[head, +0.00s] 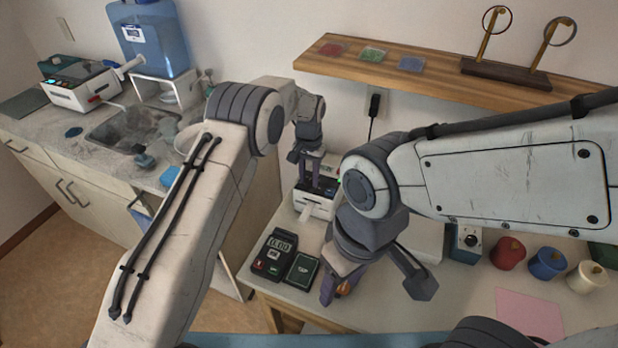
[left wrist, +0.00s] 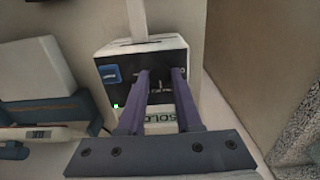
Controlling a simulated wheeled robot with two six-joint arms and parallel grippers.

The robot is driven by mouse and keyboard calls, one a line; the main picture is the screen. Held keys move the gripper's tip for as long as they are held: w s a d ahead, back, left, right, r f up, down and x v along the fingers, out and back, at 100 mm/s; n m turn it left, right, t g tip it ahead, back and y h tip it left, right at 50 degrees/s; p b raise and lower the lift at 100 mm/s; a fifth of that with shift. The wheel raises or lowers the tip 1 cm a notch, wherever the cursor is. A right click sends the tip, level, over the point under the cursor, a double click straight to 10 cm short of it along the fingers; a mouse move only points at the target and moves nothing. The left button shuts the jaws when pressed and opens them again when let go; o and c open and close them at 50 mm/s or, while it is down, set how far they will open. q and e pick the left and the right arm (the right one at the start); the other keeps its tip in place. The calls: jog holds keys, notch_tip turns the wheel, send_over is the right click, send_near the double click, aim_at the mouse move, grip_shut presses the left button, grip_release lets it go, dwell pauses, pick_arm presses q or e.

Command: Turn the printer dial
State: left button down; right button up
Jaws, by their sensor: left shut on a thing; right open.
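The printer (head: 318,203) is a small white box with a dark panel, standing at the back left of the white table. In the left wrist view, the printer's dark panel (left wrist: 120,72) has a blue button and a lit green lamp. My left gripper (head: 322,180) reaches down to this panel. In the left wrist view, the purple fingers of my left gripper (left wrist: 161,76) are shut on the small dark dial (left wrist: 160,86), which they partly hide. The dial's marking is too small to read. My right gripper (head: 375,288) is open and empty above the front of the table.
A card terminal (head: 274,254) and a dark green box (head: 302,268) lie left of my right gripper. A small dial box (head: 467,242) and red (head: 507,252), blue (head: 547,263) and cream (head: 587,276) pots stand at right. A wooden shelf (head: 440,82) hangs above.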

pick_arm(q)
jog(key=m, duration=0.5)
jog(key=shift+m, duration=0.3)
dwell(0.4)
jog(key=c, duration=0.6)
grip_release()
jog(key=shift+r, duration=0.1)
